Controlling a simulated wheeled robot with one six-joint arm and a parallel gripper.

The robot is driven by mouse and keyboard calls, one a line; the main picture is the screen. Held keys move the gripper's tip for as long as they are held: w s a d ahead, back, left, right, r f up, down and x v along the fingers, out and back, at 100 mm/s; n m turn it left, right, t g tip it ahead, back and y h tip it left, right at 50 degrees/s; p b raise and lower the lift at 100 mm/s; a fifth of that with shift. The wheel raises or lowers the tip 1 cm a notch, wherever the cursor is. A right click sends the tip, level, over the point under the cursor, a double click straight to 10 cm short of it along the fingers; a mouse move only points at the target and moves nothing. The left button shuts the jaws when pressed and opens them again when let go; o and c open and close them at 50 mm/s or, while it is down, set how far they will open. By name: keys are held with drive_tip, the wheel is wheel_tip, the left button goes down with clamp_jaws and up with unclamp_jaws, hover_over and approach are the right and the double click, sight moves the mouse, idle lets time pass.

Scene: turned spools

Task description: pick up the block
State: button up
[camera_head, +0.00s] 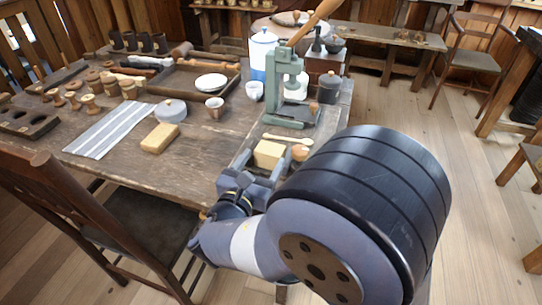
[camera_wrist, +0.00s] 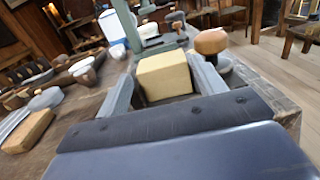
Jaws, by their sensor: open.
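A pale yellow block (camera_head: 269,154) sits on the wooden table near its right front edge. In the wrist view the block (camera_wrist: 164,77) lies ahead, between the two grey fingers of my gripper (camera_wrist: 162,70). My gripper is open around it, with a narrow gap at the left finger; the right finger is very close, and I cannot tell if it touches. A second, browner block (camera_head: 160,138) lies further left on the table, near a striped cloth. It also shows at the left of the wrist view (camera_wrist: 28,130). My arm hides the table's near right corner.
A green press (camera_head: 287,88) stands just behind the yellow block. A round wooden knob (camera_head: 300,152) stands close to its right, beside the right finger. A striped cloth (camera_head: 112,130), a tray (camera_head: 188,84) and several spools fill the left side. A chair (camera_head: 120,220) stands in front.

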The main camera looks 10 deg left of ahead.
sight(266, 155)
drive_tip(key=w, duration=0.4)
drive_tip(key=shift+w+d+f+b, duration=0.1)
drive_tip(key=shift+w+d+b, duration=0.2)
drive_tip(key=shift+w+d, duration=0.1)
drive_tip(key=shift+c, duration=0.4)
